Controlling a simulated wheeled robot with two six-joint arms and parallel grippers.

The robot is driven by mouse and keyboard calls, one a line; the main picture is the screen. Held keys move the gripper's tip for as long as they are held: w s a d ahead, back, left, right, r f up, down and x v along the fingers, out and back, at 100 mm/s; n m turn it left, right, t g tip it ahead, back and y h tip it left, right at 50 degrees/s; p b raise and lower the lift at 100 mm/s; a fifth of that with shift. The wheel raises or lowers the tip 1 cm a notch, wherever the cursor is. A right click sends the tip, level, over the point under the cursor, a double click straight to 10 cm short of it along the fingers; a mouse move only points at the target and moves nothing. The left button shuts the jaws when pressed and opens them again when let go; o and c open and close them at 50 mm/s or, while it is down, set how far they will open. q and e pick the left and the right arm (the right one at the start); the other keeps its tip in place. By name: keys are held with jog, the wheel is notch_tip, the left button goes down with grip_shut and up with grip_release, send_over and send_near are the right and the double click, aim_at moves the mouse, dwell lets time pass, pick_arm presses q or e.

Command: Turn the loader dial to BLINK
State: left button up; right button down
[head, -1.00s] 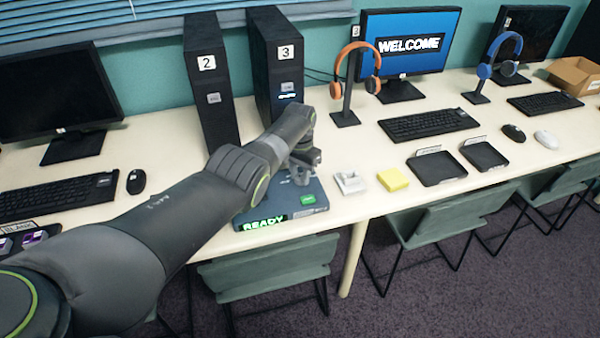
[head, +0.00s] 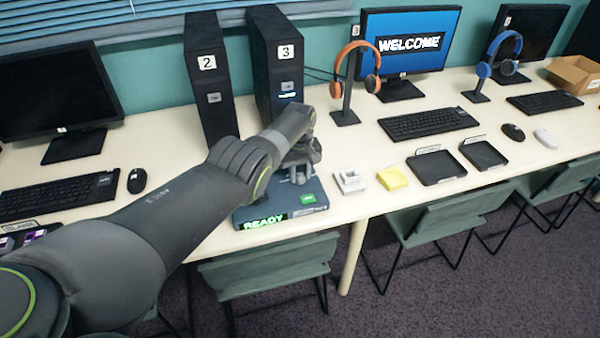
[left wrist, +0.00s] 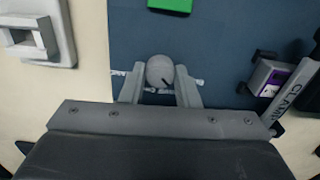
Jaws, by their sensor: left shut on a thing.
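The loader (head: 275,207) is a blue-grey box on the table, with a lit READY display (head: 264,222) and a green button (head: 307,198). In the left wrist view its blue top (left wrist: 220,30) fills the middle, with the green button (left wrist: 170,5) at the upper edge. The round grey dial (left wrist: 160,70) has a dark pointer mark toward the lower right of that view. My left gripper (left wrist: 160,82) is shut on the dial, one finger at each side. It also shows in the head view (head: 298,174), where the dial is hidden. The BLINK label is not readable.
A purple module (left wrist: 271,77) sits beside a bar marked CLAMP (left wrist: 296,88). Right of the loader are a white holder (head: 349,181), a yellow block (head: 392,178) and black trays (head: 436,167). Computer towers (head: 275,65) stand behind it.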

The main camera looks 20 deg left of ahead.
pick_arm(q)
jog(key=shift+r+n, duration=0.1)
jog(key=shift+n, duration=1.8)
jog(key=o, duration=1)
jog(key=shift+c, duration=0.2)
jog(key=shift+r+p, duration=0.4)
jog(key=shift+p, duration=0.1)
notch_tip(320, 180, up, 8)
jog(key=p, duration=0.5)
notch_tip(320, 180, up, 8)
jog(key=r, duration=0.1)
send_over(300, 176)
jog(key=shift+f, duration=0.25)
